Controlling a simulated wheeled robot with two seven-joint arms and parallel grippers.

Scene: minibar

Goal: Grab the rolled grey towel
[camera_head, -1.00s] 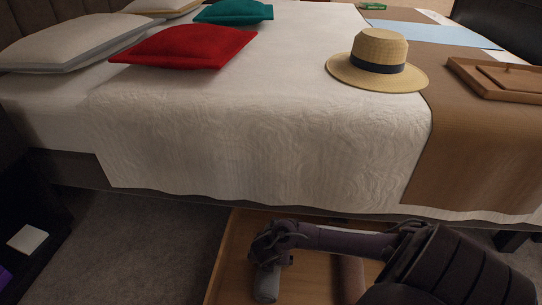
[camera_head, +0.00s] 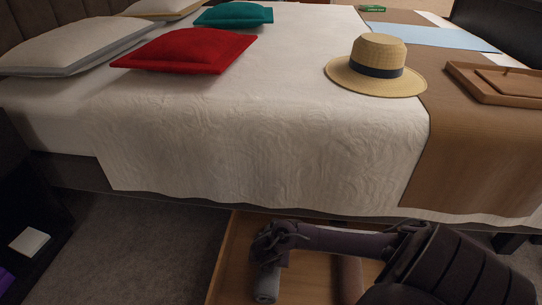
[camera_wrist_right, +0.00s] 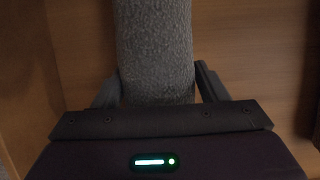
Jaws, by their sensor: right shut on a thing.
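The rolled grey towel (camera_head: 267,284) lies at the left part of a wooden drawer below the bed. In the right wrist view the towel (camera_wrist_right: 155,45) runs up from between the two fingers of my right gripper (camera_wrist_right: 160,92). The fingers are on either side of it, shut on it. In the head view my right gripper (camera_head: 268,252) is over the towel's far end and hides that part. My left gripper is not in view.
The wooden drawer (camera_head: 225,270) is open under the bed. A brown rolled item (camera_head: 350,278) lies in it, partly behind my arm. The bed (camera_head: 250,150) overhangs, with a straw hat (camera_head: 376,68) and red pillow (camera_head: 188,48) on top.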

